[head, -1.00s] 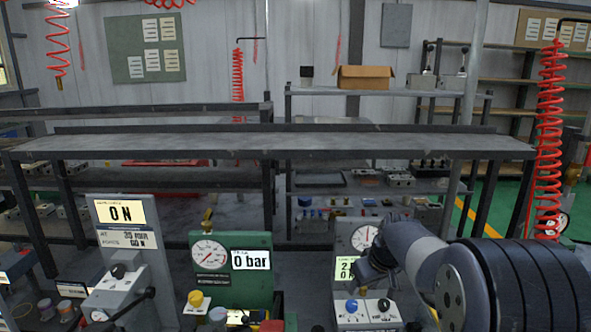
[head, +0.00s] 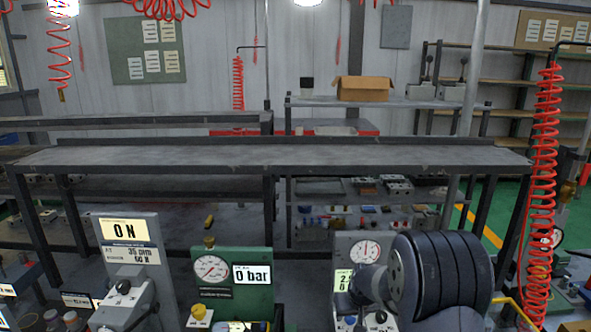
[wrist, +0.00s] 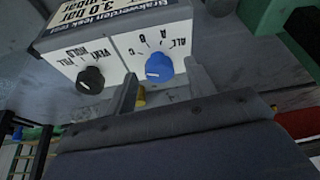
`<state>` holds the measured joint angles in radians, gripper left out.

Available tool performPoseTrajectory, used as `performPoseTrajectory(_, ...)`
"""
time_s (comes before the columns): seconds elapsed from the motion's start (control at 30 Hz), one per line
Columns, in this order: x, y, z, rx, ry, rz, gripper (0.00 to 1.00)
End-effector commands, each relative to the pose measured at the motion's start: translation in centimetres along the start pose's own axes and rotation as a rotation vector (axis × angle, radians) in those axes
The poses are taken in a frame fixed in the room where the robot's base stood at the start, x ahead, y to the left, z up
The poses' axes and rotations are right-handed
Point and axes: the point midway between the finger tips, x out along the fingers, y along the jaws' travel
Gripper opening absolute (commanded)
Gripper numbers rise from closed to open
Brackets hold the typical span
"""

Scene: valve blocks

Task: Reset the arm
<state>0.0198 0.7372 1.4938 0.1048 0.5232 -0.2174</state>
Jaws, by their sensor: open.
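My gripper (wrist: 163,88) shows in the wrist view with its two fingers apart and nothing seen between them but background. Beyond the fingertips is a white valve block (wrist: 120,52) with a blue knob (wrist: 159,67) and a black knob (wrist: 90,79). I cannot tell from this view whether a finger touches the block. In the head view my arm covers part of the right gauge panel (head: 343,245), and my gripper is hidden behind it. The blue knob is largely hidden there, low by the arm.
A green gauge panel (head: 250,295) reading 0 bar stands left of the right panel. A grey panel (head: 146,262) marked ON is further left. A long bare bench (head: 270,157) runs behind. A red coiled hose (head: 540,180) hangs at the right.

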Motion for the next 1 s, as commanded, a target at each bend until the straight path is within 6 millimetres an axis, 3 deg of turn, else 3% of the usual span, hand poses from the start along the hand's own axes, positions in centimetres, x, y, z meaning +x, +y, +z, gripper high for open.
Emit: performPoseTrajectory(1.0,-0.08,-0.44,-0.14,0.412,0.002,0.171,0.52)
